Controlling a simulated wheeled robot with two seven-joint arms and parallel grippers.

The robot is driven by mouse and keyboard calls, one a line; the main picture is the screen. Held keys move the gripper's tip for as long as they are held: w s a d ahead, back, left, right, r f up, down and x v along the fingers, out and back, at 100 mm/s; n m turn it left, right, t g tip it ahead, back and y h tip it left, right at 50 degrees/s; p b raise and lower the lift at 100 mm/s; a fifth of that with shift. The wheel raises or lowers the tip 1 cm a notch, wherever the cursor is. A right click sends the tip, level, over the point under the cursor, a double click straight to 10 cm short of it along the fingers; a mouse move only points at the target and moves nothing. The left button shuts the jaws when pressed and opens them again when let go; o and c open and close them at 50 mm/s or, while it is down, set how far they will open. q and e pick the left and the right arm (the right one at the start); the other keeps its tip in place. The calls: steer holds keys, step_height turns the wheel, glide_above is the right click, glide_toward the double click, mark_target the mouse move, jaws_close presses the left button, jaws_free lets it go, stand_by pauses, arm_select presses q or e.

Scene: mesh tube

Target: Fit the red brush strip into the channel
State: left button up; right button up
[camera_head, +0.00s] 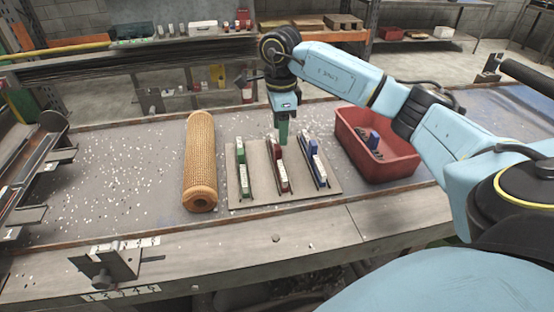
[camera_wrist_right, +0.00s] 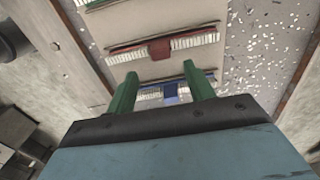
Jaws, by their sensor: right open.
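The red brush strip (camera_head: 280,172) lies on a grey-beige board (camera_head: 240,203), between green and blue strips. In the right wrist view the red strip (camera_wrist_right: 159,48) shows a red block mid-length with pale bristles either side. My right gripper (camera_head: 282,132) points down over the back of the board, near the red strip's far end. Its green fingers (camera_wrist_right: 163,88) are apart in the right wrist view, with a blue strip (camera_wrist_right: 171,92) visible beyond the gap and nothing held. I cannot make out which part is the channel. My left gripper is out of view.
An orange mesh tube (camera_head: 199,160) lies left of the board. A green strip (camera_head: 242,168) and blue strips (camera_head: 314,161) share the board. A red bin (camera_head: 374,145) with a blue item stands to the right. White specks litter the table; its left part is fairly clear.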

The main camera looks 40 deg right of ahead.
mark_target(278, 146)
steer(key=shift+w+f, duration=0.1)
steer(key=shift+f, duration=0.65)
steer(key=f, duration=0.4)
steer(key=shift+w+a+f, duration=0.15)
steer(key=shift+a+f, duration=0.05)
steer(key=shift+f, duration=0.65)
steer(key=shift+c, duration=0.6)
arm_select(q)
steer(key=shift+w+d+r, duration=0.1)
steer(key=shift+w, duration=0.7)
arm_select(e)
steer(key=c, duration=1)
